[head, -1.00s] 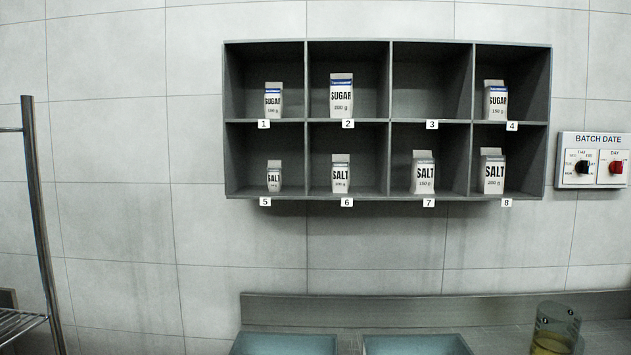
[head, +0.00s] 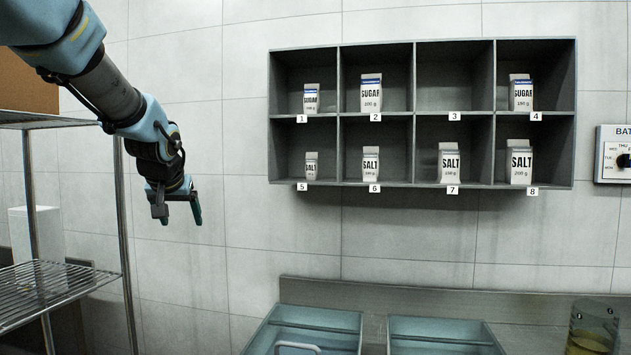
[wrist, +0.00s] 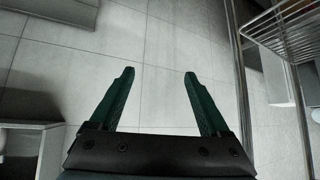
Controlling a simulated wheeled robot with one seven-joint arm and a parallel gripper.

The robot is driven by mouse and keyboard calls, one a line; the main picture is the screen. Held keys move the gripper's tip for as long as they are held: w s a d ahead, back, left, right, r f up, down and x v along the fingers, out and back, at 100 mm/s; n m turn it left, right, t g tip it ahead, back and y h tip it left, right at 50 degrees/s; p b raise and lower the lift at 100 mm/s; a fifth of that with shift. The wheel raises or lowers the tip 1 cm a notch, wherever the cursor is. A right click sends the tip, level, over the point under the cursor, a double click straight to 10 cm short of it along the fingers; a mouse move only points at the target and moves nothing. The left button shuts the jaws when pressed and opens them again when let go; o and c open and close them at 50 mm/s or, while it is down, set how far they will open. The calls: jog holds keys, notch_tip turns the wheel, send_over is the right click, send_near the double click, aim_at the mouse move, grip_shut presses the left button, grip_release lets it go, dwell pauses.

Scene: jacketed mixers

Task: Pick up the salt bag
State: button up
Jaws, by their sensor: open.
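Several salt bags stand upright in the lower row of a grey wall shelf (head: 423,43). They are a small salt bag (head: 311,167) in compartment 5, a salt bag (head: 371,164) in 6, a larger salt bag (head: 448,163) in 7 and the salt bag (head: 520,163) in 8, labelled 200 g. My gripper (head: 181,222) hangs to the left of the shelf, well apart from it, fingers pointing down. In the wrist view my gripper (wrist: 160,78) is open, with nothing between its fingers.
Sugar bags (head: 371,92) stand in compartments 1, 2 and 4; compartment 3 is empty. A wire rack (head: 50,290) stands at the left, close to my arm. Blue basins (head: 440,333) and a clear beaker (head: 592,328) are below the shelf. A dial panel (head: 612,153) is at the right.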

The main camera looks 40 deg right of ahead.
jog(key=s+d+r+m+h, duration=0.1)
jog(key=s+d+r, duration=0.1)
jog(key=d, duration=0.3)
jog(key=s+d+r+h+b, duration=0.1)
jog(key=d+r, duration=0.2)
jog(key=d, duration=0.1)
jog(key=s+d+r+m+h, duration=0.1)
jog(key=s+d+r, duration=0.1)
jog(key=d, duration=0.3)
jog(key=m+h+b, duration=0.1)
jog(key=m+h, duration=0.1)
jog(key=h, duration=0.1)
send_near(311, 162)
jog(key=x, duration=0.1)
jog(key=p+x, duration=0.1)
jog(key=x, duration=0.3)
jog(key=shift+w+d+r+p, duration=0.2)
jog(key=shift+r+p, duration=0.1)
jog(key=shift+p, duration=0.1)
jog(key=shift+f+p+x, duration=0.15)
jog(key=shift+p+x, duration=0.65)
jog(key=shift+x, duration=0.75)
jog(key=shift+f+p+x, duration=0.15)
jog(key=shift+p+x, duration=0.65)
jog(key=shift+x, duration=0.75)
jog(key=shift+s+a, duration=0.1)
jog(key=shift+a, duration=0.05)
grip_shut()
